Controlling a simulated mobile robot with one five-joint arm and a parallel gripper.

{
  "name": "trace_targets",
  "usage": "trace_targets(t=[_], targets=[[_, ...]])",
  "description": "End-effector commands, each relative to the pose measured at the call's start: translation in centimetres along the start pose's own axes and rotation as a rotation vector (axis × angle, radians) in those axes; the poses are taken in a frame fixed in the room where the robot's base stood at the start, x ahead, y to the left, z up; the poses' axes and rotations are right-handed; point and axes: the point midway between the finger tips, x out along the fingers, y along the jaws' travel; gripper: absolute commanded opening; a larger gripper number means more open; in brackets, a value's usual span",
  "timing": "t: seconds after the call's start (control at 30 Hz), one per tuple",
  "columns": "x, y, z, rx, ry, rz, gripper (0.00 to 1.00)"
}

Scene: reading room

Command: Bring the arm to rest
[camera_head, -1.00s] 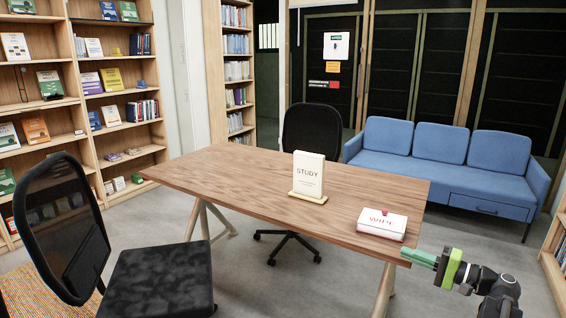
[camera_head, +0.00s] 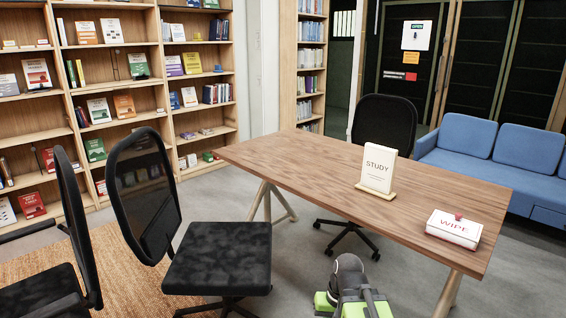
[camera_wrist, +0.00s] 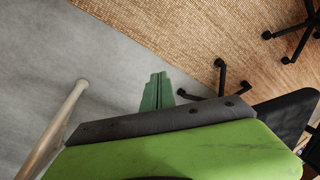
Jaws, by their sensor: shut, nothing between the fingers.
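My gripper shows in the wrist view as two green fingers (camera_wrist: 157,92) lying against each other, shut and empty. They point out over the grey floor near the edge of the woven rug. In the head view my arm (camera_head: 350,285) is at the bottom centre, its grey and bright green parts folded low in front of the table; the fingertips are hidden there. The arm looks apart from the wooden table (camera_head: 300,165) and the black chair.
A black chair (camera_head: 215,260) stands left of my arm on a woven rug (camera_head: 130,270). The table holds a STUDY sign (camera_head: 378,168) and a white WIPE box (camera_head: 453,228). A table leg (camera_wrist: 65,125) is at the left in the wrist view. Bare floor (camera_head: 290,255) lies between chair and table.

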Motion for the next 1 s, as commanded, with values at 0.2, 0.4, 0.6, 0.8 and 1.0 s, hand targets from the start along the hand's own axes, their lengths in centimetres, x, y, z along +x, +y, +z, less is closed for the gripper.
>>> trace_targets(t=[0.2, 0.4, 0.6, 0.8, 1.0], targets=[[-4.8, 3.8, 0.2, 0.017, 0.013, 0.170, 0.00], [-10.7, 2.7, 0.2, 0.017, 0.013, 0.168, 0.00], [-19.4, 1.2, 0.3, 0.016, 0.012, 0.167, 0.00], [-27.1, -0.1, 0.4, 0.015, 0.012, 0.166, 0.00], [-29.3, -0.5, 0.4, 0.015, 0.012, 0.166, 0.00]])
